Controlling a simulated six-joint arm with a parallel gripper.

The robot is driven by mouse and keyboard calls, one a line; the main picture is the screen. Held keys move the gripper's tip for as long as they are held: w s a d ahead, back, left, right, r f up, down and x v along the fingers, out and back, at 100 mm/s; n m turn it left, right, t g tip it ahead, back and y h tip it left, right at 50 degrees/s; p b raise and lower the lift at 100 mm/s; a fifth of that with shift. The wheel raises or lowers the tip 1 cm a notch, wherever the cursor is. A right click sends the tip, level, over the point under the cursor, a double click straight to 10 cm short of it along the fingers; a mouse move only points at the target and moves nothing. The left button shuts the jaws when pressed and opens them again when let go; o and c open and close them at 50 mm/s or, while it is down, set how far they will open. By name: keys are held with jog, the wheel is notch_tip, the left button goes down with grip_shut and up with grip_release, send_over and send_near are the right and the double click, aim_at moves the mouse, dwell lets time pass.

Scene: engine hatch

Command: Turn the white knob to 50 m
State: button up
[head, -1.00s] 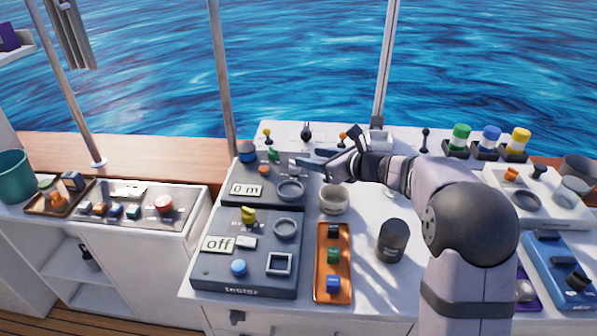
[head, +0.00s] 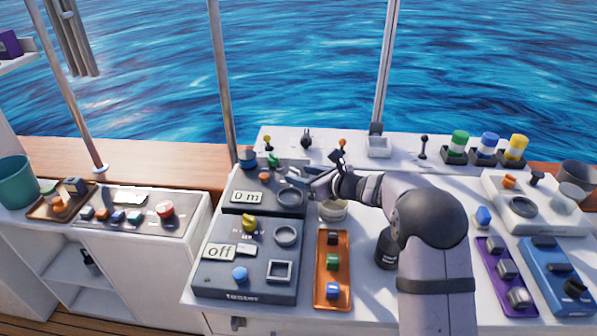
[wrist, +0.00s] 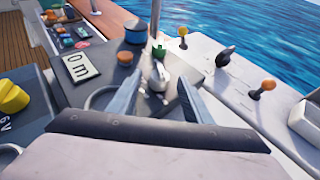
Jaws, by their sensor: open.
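The white knob (wrist: 158,76) stands on the dark upper panel (head: 233,180). In the wrist view it shows between and just beyond my gripper's two fingers (wrist: 161,80). I cannot tell whether either finger touches it.
An orange knob (wrist: 125,58), a blue-topped cylinder (wrist: 136,31) and a green control (head: 273,160) stand close by. A grey ring (head: 291,197) lies in front. Small levers (wrist: 226,57) rise from the white ledge behind. The lower panel (head: 208,285) has a yellow knob (head: 249,222) and an "off" display.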

aim_at(294, 173)
jog(key=shift+x, duration=1.05)
jog(key=c, duration=1.1)
jog(key=shift+o, duration=0.2)
